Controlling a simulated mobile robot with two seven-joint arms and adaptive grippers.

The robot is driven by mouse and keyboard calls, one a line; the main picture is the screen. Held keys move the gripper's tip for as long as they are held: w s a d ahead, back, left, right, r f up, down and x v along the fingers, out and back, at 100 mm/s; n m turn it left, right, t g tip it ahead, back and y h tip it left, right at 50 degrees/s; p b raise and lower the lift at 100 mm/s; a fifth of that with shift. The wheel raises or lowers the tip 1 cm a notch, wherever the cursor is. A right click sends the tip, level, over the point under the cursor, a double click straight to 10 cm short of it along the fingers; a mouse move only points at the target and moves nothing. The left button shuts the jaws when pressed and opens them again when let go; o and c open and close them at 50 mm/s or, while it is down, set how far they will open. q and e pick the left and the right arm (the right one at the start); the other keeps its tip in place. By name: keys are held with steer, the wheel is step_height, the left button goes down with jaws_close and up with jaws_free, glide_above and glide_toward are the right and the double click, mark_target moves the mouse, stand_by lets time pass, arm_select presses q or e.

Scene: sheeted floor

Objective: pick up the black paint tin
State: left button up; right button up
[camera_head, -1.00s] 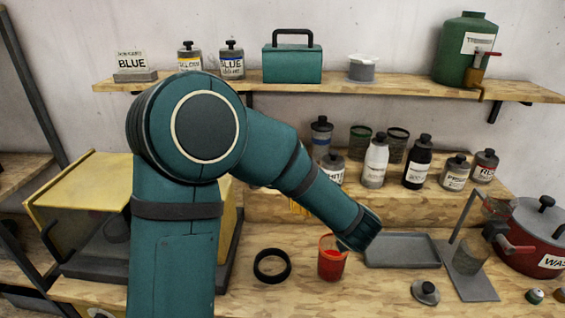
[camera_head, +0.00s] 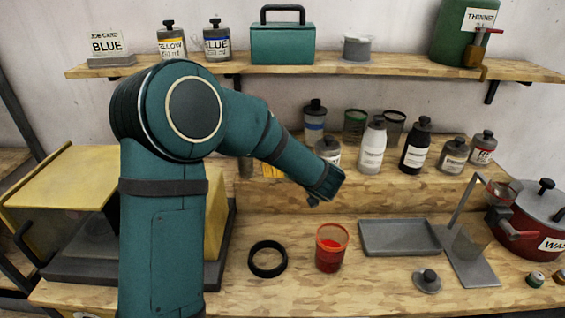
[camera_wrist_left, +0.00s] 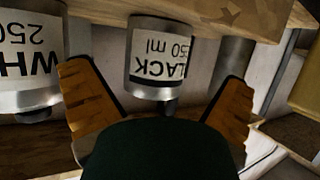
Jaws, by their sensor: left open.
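The black paint tin (camera_wrist_left: 158,58) is a grey tin with a white label reading BLACK, upside down in the left wrist view. My left gripper (camera_wrist_left: 160,75) is open, with one orange finger to each side of the tin in that view. I see no finger contact, and how deep the tin lies between the fingers is unclear. In the head view the tin is hidden behind my left arm, and only a bit of orange finger (camera_head: 272,170) shows. My right gripper is not in view.
The white paint tin (camera_wrist_left: 25,60) stands close beside one finger; it also shows in the head view (camera_head: 328,150). A grey upright (camera_wrist_left: 232,65) is near the other finger. A red cup (camera_head: 331,262), a black ring (camera_head: 267,270) and a grey tray (camera_head: 400,238) lie on the bench below.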

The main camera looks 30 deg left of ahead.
arm_select(q)
steer(key=b+x, duration=0.1)
steer(key=x, duration=0.4)
steer(key=shift+w, duration=0.25)
steer(key=shift+r, duration=0.1)
steer(key=c, duration=1.3)
